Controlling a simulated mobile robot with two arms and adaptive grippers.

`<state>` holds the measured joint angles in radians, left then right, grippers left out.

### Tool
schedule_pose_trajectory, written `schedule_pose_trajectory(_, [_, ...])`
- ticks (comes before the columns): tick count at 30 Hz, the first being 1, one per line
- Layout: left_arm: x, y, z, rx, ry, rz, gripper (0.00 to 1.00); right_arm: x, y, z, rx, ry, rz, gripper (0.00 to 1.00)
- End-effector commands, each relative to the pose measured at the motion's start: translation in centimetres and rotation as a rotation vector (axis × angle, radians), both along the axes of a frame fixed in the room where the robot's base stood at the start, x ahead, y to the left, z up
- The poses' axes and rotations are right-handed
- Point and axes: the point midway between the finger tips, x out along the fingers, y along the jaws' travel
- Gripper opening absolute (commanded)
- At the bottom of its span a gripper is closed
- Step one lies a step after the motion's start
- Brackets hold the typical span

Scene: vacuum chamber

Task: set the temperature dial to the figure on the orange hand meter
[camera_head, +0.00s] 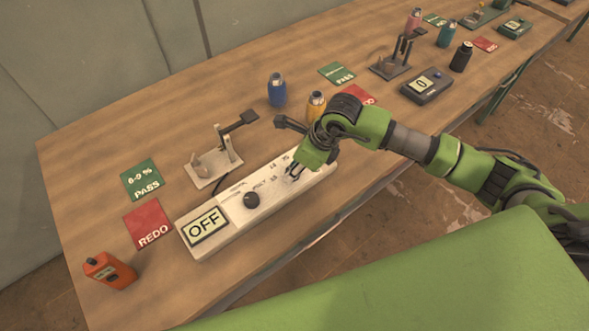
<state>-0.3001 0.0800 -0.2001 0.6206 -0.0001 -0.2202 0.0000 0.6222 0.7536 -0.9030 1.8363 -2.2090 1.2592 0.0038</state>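The orange hand meter (112,271) lies at the table's near left corner; its small screen is too small to read. A long white control unit (228,216) has a screen (204,227) reading "OFF" and a dark round knob (251,200), with small printed marks beside and beyond it. My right gripper (294,173) points down at the right part of this unit and hides some of it. I cannot tell whether it touches the unit, what lies beneath it, or how far its fingers are apart. My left gripper is not in view.
A green "PASS" card (141,180) and a red "REDO" card (148,224) lie left of the unit. A grey meter (427,87) sits farther right.

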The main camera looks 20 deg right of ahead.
Motion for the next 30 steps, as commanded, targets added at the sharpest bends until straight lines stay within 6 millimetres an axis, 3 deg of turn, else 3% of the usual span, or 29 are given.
schedule_pose_trajectory(15, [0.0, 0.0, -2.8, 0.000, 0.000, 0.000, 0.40, -0.1, 0.2, -0.1, 0.000, 0.000, -0.379, 0.05])
schedule_pose_trajectory(30, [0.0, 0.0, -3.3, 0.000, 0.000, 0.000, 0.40, -0.1, 0.2, 0.0, -0.001, 0.001, -0.475, 0.05])
